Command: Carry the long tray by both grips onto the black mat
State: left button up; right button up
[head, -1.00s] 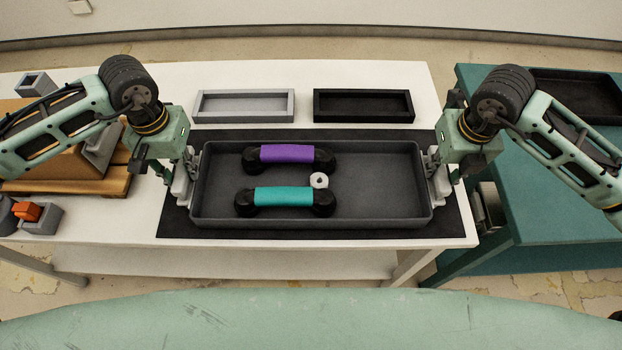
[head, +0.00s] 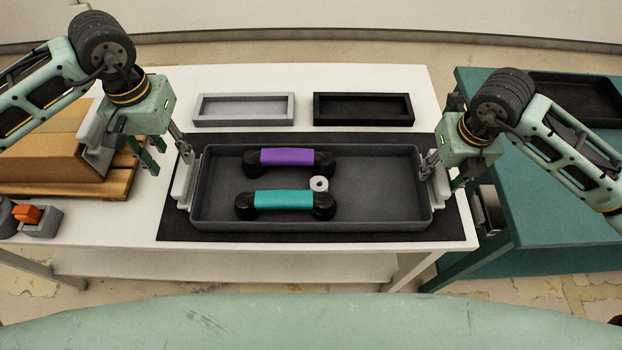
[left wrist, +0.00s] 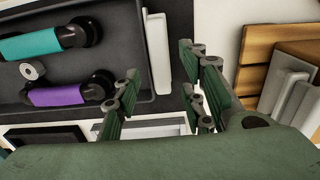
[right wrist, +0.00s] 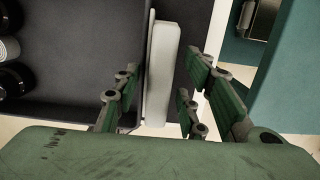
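The long dark grey tray (head: 370,215) lies flat on the black mat (head: 330,236), with mat showing around it. Its left grip (head: 185,183) and right grip (head: 441,186) are pale upright pieces at its ends. My left gripper (head: 163,153) is open and empty, above and left of the left grip; the left wrist view shows that grip (left wrist: 157,50) apart from the fingers. My right gripper (head: 443,172) is open at the right grip; the right wrist view shows the grip (right wrist: 161,70) between the spread fingers, with gaps on both sides.
The tray holds a purple handset (head: 288,157), a teal handset (head: 284,200) and a small white roll (head: 319,184). A grey tray (head: 244,122) and a black tray (head: 363,121) stand behind it. A cardboard box (head: 45,155) on a pallet stands left, a teal table right.

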jog(key=shift+r, duration=0.1)
pick_arm(q)
notch_tip(320, 180, up, 4)
jog(key=shift+r, duration=0.15)
pick_arm(e)
notch_tip(320, 180, up, 12)
jog(key=s, duration=0.1)
jog(key=shift+s, duration=0.25)
dwell(0.4)
